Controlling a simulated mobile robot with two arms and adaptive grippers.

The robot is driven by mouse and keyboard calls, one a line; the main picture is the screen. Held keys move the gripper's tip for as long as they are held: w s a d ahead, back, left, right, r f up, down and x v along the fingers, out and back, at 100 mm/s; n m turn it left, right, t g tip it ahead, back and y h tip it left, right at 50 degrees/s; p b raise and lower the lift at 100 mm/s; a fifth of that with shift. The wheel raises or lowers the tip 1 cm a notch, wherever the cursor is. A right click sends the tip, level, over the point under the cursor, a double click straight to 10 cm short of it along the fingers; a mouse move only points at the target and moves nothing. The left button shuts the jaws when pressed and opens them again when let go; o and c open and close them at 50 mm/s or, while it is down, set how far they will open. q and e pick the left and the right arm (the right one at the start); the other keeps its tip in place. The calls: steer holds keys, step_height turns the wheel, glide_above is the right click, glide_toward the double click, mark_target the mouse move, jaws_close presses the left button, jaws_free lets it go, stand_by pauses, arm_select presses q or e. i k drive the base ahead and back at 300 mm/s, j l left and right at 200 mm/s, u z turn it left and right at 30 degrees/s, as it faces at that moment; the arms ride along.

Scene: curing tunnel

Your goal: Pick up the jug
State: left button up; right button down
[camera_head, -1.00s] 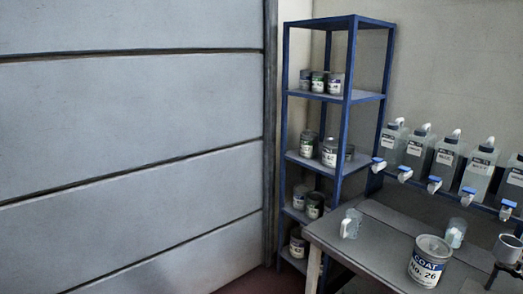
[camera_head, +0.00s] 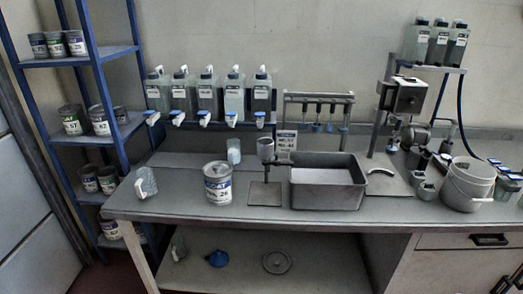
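A small translucent jug (camera_head: 148,180) with a pale handle on its left side stands upright at the left end of the grey workbench (camera_head: 260,214). It is to the left of a large can labelled COAT No. 26 (camera_head: 217,184), with a gap between them. Neither of my grippers shows in the head view.
A blue shelf rack (camera_head: 108,50) with cans stands left of the bench. Bottles with blue-handled taps (camera_head: 207,95) line the wall behind. The front edge by the jug is clear.

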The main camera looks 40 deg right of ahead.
mark_target(233, 148)
steer(key=z, duration=0.9)
